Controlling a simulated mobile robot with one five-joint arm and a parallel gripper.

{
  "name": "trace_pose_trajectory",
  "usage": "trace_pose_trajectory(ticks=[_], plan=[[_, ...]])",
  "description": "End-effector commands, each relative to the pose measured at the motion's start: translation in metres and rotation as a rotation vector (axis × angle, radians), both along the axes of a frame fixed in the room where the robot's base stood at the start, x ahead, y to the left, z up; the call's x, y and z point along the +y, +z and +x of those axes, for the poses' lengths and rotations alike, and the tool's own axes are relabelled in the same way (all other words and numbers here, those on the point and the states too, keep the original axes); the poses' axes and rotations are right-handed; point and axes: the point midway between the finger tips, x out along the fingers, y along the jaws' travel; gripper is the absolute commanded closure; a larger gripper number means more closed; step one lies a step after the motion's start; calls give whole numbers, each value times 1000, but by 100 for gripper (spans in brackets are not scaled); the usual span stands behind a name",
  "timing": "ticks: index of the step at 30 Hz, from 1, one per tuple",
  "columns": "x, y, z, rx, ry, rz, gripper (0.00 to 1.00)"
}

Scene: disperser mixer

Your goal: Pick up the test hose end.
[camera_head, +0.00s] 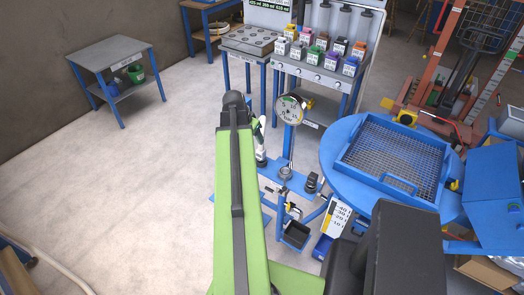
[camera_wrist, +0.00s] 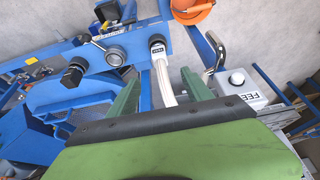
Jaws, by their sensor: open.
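The test hose end shows in the wrist view as a white hose (camera_wrist: 164,80) with a dark-tipped end fitting and a small white label (camera_wrist: 157,50), beside a blue bracket. My gripper (camera_wrist: 160,72) is open, with one green finger on each side of the hose in the picture. I see no finger touching the hose, and cannot tell whether it lies at fingertip depth. The hose's lower part is hidden behind my gripper's body. In the head view my green arm reaches toward the blue stand and hides most of the gripper.
The blue bracket (camera_wrist: 125,52) carries a round metal fitting (camera_wrist: 113,54) and a black knob (camera_wrist: 72,74). A metal handle (camera_wrist: 215,50) and white box (camera_wrist: 237,88) are on the right. In the head view, a round blue table (camera_head: 332,150) stands right; open floor lies left.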

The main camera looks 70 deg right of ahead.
Motion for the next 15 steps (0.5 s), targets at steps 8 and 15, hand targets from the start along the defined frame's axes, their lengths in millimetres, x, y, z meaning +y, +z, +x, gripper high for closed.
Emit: trace_pose_trajectory(ticks=[8,15], plan=[[-7,-23,-2,1,-1,0,42],[-26,-74,-6,1,-1,0,42]])
